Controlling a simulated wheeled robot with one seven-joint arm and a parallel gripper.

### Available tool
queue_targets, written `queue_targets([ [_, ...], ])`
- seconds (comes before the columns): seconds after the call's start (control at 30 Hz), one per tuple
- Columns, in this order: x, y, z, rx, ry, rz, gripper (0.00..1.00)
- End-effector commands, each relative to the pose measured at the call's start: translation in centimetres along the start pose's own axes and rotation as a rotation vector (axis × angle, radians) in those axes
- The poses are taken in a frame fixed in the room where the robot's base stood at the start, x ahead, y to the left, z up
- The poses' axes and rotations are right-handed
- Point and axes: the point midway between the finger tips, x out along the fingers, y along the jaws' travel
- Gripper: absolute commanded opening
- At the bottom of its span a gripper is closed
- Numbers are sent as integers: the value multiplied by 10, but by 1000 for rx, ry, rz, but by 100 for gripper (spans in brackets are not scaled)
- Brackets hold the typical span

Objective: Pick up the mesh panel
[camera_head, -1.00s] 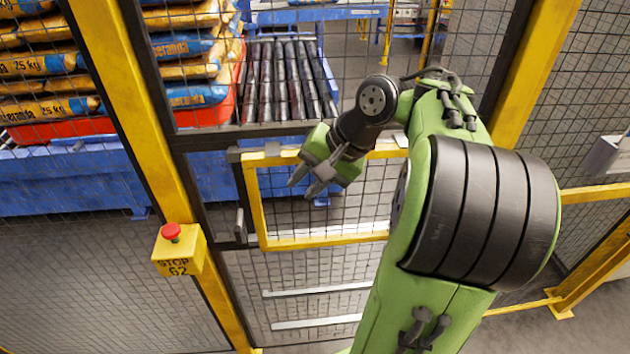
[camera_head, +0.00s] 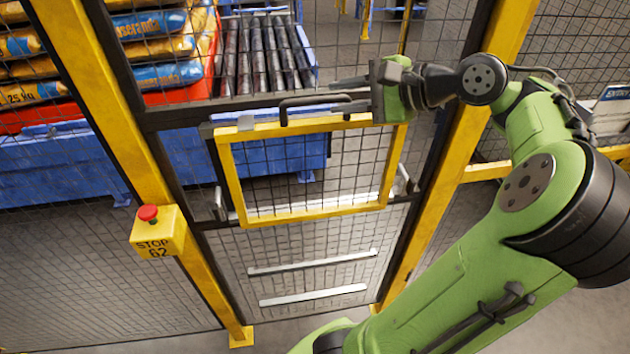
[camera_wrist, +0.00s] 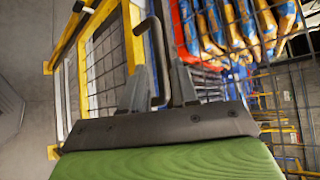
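The mesh panel (camera_head: 300,126) is a yellow frame with dark wire mesh, set upright in the fence opening. A dark bar handle (camera_head: 312,98) stands out at its top edge. My gripper (camera_head: 336,94) comes in from the right at the panel's top, with its two fingers pointing left along the handle. In the wrist view, the fingers of my gripper (camera_wrist: 155,62) are apart, and the handle (camera_wrist: 155,45) shows between them with gaps visible. The panel's frame (camera_wrist: 133,35) is left of the fingers there. Whether a finger touches the handle cannot be told.
Behind the fence are stacked sacks (camera_head: 160,48) and a roller conveyor (camera_head: 262,55). Side brackets (camera_head: 402,182) flank the panel.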

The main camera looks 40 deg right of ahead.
Motion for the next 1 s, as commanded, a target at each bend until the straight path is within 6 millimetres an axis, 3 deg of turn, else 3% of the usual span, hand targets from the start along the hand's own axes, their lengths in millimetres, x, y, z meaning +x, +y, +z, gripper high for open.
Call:
queue_targets([
  [0.03,12,3,0,-1,-3,3,29],
  [0.43,71,1,3,-1,-2,1,29],
  [0.7,75,-1,3,0,2,0,27],
  [0.87,75,-1,3,0,2,0,3],
  [1.0,75,-1,3,0,2,-1,0],
])
